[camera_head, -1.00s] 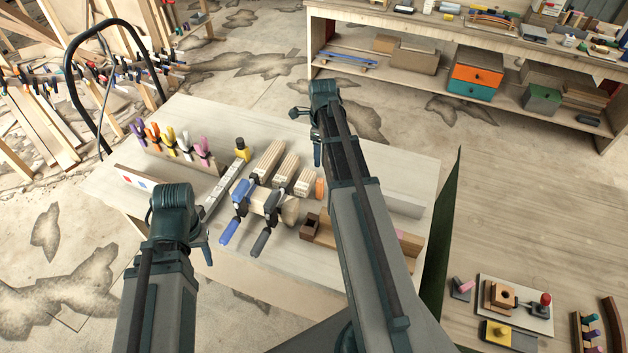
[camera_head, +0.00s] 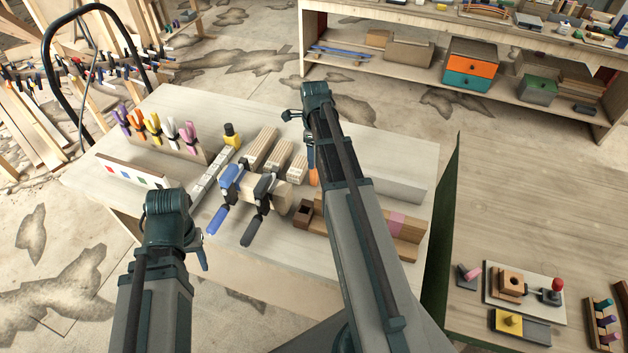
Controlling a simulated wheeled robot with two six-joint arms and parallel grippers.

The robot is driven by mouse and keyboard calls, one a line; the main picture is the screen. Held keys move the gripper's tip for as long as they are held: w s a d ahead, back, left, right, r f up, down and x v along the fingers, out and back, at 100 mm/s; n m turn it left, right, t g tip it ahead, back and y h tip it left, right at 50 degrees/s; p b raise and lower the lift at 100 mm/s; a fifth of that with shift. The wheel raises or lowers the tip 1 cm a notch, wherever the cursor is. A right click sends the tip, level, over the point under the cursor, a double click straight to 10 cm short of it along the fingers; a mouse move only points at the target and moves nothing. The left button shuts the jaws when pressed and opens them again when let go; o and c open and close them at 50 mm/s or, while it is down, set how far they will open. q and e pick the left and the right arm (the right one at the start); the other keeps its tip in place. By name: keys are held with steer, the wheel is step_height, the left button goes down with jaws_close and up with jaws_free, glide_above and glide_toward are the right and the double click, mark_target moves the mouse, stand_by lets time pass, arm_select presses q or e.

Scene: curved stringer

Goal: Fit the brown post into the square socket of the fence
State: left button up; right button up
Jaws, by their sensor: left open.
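A long brown wooden piece, which looks like the fence (camera_head: 408,232), lies along the table's front right, partly hidden behind my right arm. It has a pink section. At its left end is a dark brown block with a square opening (camera_head: 303,214). I cannot tell which piece is the brown post. My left gripper (camera_head: 202,258) is open at the table's front left edge, mostly hidden by its own wrist, with no object visible in it. My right gripper (camera_head: 309,155) is over the middle of the table, pointing down and mostly hidden; its jaws cannot be made out.
A pale laminated block with two clamps (camera_head: 262,190) stands between my arms. Coloured clamps (camera_head: 160,132) stand in a rack at back left. A side table (camera_head: 490,210) at right holds a board with a holed brown block (camera_head: 512,283). A workbench (camera_head: 430,28) stands behind.

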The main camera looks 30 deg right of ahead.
mark_target(314, 174)
steer(key=f+b, duration=0.5)
steer(key=shift+s+a+f, duration=0.1)
steer(key=shift+a+f, duration=0.1)
steer(key=shift+r, duration=0.1)
steer(key=shift+c, duration=0.4)
jaws_close()
